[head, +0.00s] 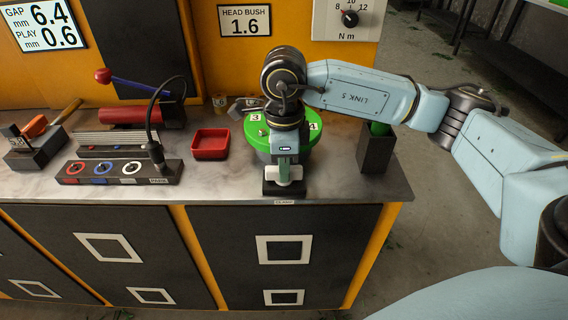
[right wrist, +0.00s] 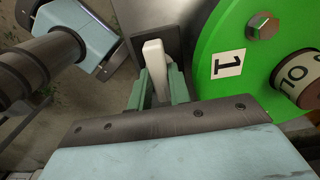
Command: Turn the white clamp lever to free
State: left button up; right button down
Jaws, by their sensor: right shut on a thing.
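The white clamp lever (head: 296,173) stands on a dark block at the front edge of the bench, above a small label. In the right wrist view the lever (right wrist: 155,62) is a white upright bar between two green fingers. My right gripper (head: 284,174) comes down over the block from above. In the wrist view my right gripper (right wrist: 158,84) is shut on the lever. The gripper body hides the lower part of the lever in the wrist view. My left gripper is not in view.
A green numbered disc (head: 318,150) is right behind the gripper, and close beside it in the wrist view (right wrist: 228,35). A red tray (head: 210,145) and a switch panel (head: 118,172) lie left. A dark box (head: 376,153) stands right.

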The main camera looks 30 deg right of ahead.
jog(key=c, duration=1.3)
grip_release()
